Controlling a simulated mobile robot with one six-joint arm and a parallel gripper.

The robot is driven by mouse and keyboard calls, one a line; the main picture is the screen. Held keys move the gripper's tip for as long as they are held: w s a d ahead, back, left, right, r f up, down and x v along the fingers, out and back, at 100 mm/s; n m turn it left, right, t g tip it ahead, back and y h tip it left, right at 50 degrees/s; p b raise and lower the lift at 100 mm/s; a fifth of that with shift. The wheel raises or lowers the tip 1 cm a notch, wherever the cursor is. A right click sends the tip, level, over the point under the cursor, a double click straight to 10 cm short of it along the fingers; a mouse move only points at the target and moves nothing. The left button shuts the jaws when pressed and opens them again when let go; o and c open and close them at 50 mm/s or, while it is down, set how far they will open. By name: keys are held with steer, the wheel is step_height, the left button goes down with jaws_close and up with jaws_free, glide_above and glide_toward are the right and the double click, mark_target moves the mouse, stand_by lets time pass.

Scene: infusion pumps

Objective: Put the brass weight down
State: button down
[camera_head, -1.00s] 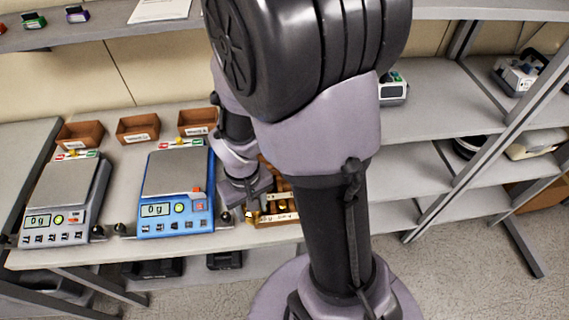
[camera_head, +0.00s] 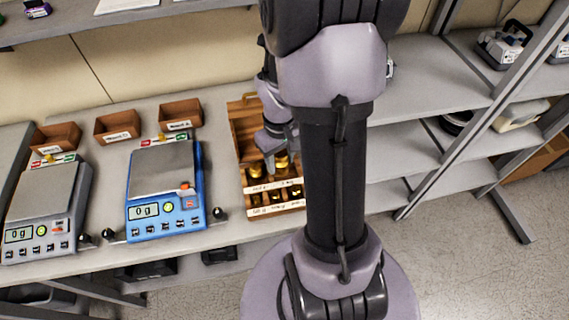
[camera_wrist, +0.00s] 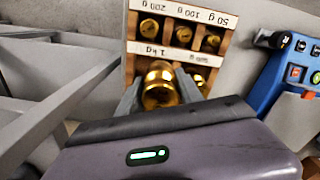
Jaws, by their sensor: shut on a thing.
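A brass weight (camera_wrist: 160,85) is between the two fingers of my gripper (camera_wrist: 162,94), which is shut on it in the wrist view. The wooden weight box (camera_head: 243,150) stands open on the bench, right of the blue scale, with labelled slots at its front. In the head view my gripper (camera_head: 276,160) is over the box's rear row, behind the white label strip. A second brass weight (camera_head: 256,169) sits just left of it. Whether the held weight touches the box floor cannot be told; its underside is hidden.
The blue scale (camera_head: 166,170) and a grey scale (camera_head: 44,205) both read 0 g. Several small brown bins (camera_head: 117,126) line the back of the bench. Smaller brass weights (camera_wrist: 182,34) fill the front slots. Grey shelves (camera_head: 420,90) stand at the right.

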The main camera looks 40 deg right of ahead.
mark_target(284, 164)
steer(key=shift+w+d, duration=0.1)
steer(key=shift+d, duration=0.35)
steer(key=shift+d+f+b, duration=0.25)
steer(key=shift+f+b, duration=0.25)
steer(key=shift+f, duration=0.45)
steer(key=shift+d+f+b, duration=0.2)
steer(key=shift+f+b, duration=0.25)
steer(key=shift+f, duration=0.45)
